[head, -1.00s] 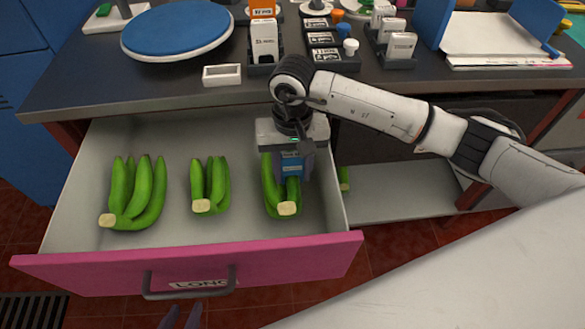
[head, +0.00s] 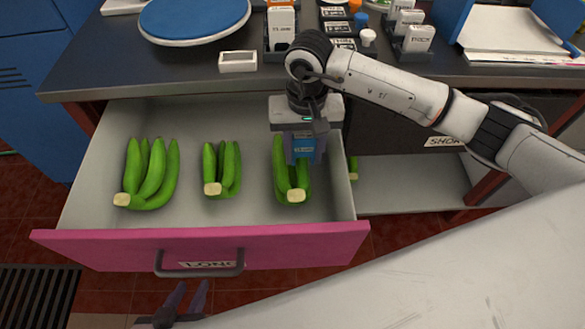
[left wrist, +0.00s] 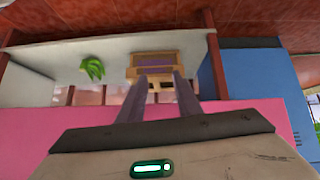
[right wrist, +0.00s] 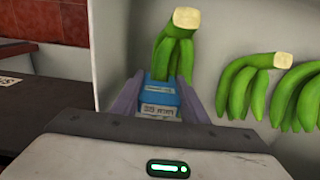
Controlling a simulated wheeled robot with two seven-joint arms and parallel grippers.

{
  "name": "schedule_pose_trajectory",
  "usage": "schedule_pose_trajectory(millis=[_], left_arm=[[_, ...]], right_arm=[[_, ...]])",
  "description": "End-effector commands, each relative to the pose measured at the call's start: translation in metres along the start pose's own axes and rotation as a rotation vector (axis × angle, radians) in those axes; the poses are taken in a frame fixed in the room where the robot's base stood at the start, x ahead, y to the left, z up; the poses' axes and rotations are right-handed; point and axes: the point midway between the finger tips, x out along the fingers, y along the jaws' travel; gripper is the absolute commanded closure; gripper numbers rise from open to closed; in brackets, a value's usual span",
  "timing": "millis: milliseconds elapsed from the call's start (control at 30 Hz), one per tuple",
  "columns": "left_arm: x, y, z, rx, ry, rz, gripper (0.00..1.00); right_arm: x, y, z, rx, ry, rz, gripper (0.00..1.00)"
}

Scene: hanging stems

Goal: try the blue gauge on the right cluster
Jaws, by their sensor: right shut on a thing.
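The blue gauge (head: 304,146) is between the fingers of my right gripper (head: 304,158), over the back part of the right cluster (head: 292,187). In the right wrist view, the blue gauge (right wrist: 159,99) sits between the closed-in fingers, with the right cluster (right wrist: 174,55) just beyond it. I cannot tell whether gauge and bananas touch. The right cluster lies in the open drawer, its pale cut crown toward the front. My left gripper (head: 188,298) is empty and open in front of the drawer; its parted fingers show in the left wrist view (left wrist: 160,95).
A middle cluster (head: 222,170) and a left cluster (head: 148,175) lie in the same pink-fronted drawer (head: 205,247). Another green piece (head: 352,168) lies outside the drawer's right wall. The dark counter above holds a blue round plate (head: 194,18), a white tray (head: 237,62) and labelled holders.

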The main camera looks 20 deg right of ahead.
Motion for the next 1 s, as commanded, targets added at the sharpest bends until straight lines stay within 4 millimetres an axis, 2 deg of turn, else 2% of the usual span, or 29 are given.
schedule_pose_trajectory(millis=[1000], left_arm=[[-0.023, 0.003, -0.022, 0.000, -0.002, 0.000, 0.69]], right_arm=[[-0.060, 0.000, 0.000, -0.001, 0.001, 0.000, 0.80]])
